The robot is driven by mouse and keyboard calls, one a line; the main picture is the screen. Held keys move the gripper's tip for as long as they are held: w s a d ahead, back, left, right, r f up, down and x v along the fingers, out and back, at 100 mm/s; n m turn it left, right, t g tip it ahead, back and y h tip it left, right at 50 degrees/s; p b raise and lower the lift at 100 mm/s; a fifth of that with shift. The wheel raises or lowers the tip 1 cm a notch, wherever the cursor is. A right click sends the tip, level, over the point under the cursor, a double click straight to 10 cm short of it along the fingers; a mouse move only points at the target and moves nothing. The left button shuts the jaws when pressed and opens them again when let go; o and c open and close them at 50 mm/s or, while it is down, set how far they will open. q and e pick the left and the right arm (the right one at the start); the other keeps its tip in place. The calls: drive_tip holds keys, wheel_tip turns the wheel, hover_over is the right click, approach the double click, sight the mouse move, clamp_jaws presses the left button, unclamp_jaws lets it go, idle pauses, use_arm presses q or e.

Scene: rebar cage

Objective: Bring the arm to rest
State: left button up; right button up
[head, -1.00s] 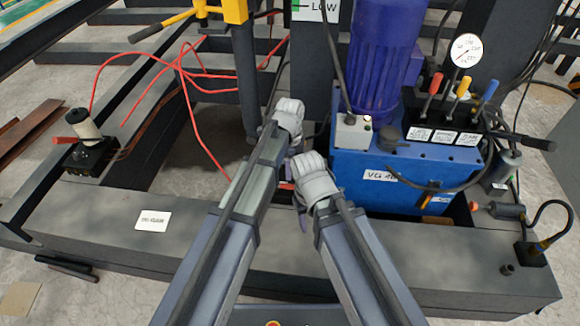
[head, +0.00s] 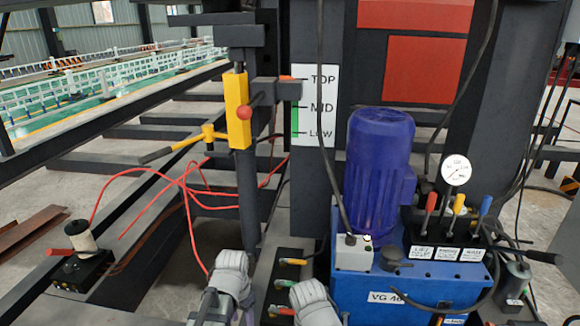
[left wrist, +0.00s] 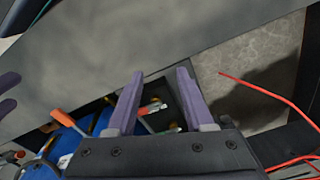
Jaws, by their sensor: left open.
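My left arm's wrist (head: 232,275) and my right arm's wrist (head: 310,300) show at the bottom centre of the head view, side by side and apart. Their fingers are mostly hidden there. In the left wrist view my left gripper (left wrist: 160,74) is open, its two purple fingers apart with nothing gripped between them. Purple fingertips at that view's left edge (left wrist: 9,92) seem to belong to my right gripper, but its opening cannot be told.
The blue pump unit (head: 400,283) with its purple motor (head: 378,160), gauge (head: 456,170) and levers stands close on the right. A yellow bracket (head: 237,110) with a handle, red hoses (head: 187,200) and a black box with a spool (head: 82,262) are on the left.

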use_arm(q)
drive_tip(key=s+a+n, duration=0.4)
drive_tip(key=n, duration=0.1)
drive_tip(key=s+d+r+m+y+p, duration=0.1)
drive_tip(key=s+d+m, duration=0.15)
drive_tip(key=d, duration=0.35)
drive_tip(key=s+d+r+m+p, duration=0.1)
drive_tip(key=s+d, duration=0.3)
drive_tip(key=d, duration=0.1)
wheel_tip(320, 180, up, 38)
drive_tip(key=p, duration=3.7)
drive_tip(key=shift+f+g, duration=0.25)
drive_tip(key=shift+g, duration=0.15)
drive_tip(key=shift+f, duration=0.1)
